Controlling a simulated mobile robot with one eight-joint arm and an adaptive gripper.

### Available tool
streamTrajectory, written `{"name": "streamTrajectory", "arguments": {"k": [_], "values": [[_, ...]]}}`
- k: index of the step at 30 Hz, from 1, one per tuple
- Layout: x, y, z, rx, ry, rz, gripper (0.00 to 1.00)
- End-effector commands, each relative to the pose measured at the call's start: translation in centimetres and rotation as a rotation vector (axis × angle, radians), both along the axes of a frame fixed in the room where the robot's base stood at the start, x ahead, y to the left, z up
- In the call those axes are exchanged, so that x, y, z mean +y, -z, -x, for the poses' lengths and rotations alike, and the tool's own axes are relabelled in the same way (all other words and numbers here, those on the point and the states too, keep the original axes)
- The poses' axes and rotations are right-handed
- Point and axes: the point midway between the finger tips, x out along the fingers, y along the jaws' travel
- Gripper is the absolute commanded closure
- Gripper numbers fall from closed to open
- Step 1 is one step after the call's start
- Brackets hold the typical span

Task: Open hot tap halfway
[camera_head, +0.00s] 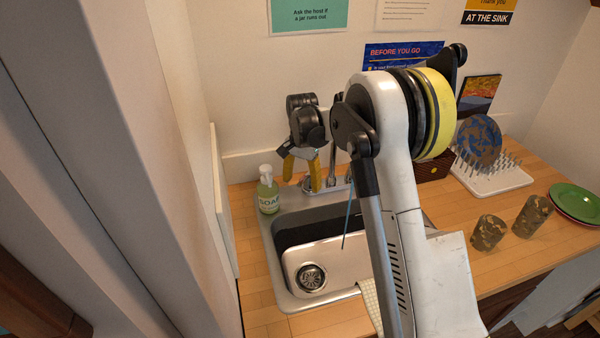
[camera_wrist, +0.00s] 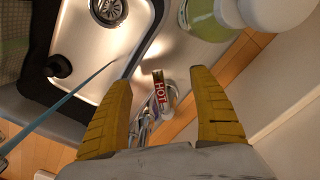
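The hot tap (camera_wrist: 159,92) shows in the wrist view as a metal handle with a red and white HOT label, lying between my fingertips. In the head view the tap handle (camera_head: 308,184) is mostly hidden behind my fingers. My gripper (camera_head: 302,176) is above the back left of the sink, its yellow fingers pointing down. In the wrist view my gripper (camera_wrist: 165,82) has its two yellow fingers wide apart, with clear gaps on both sides of the handle. I cannot tell how far the tap is turned.
A soap bottle (camera_head: 268,190) stands close left of my gripper. The sink basin (camera_head: 330,262) is in front, with a dark divider and a blue stick. Patterned cups (camera_head: 488,232), a dish rack (camera_head: 495,178) and green plates (camera_head: 574,202) stand on the right counter.

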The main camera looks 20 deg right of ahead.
Motion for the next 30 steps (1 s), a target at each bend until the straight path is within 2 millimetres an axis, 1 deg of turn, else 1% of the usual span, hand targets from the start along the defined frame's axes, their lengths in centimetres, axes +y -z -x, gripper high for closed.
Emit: {"name": "streamTrajectory", "arguments": {"k": [5, 8, 11, 22, 25, 30], "values": [[0.0, 0.0, 0.0, 0.000, 0.000, 0.000, 0.28], [0.0, -0.4, 0.0, 0.000, 0.000, 0.000, 0.28], [0.0, -1.4, 0.0, 0.000, 0.000, 0.000, 0.28], [0.0, -6.4, 0.0, 0.000, 0.000, 0.000, 0.28], [0.0, -7.1, 0.0, 0.000, 0.000, 0.000, 0.28], [0.0, -7.0, 0.0, 0.000, 0.000, 0.000, 0.28]]}}
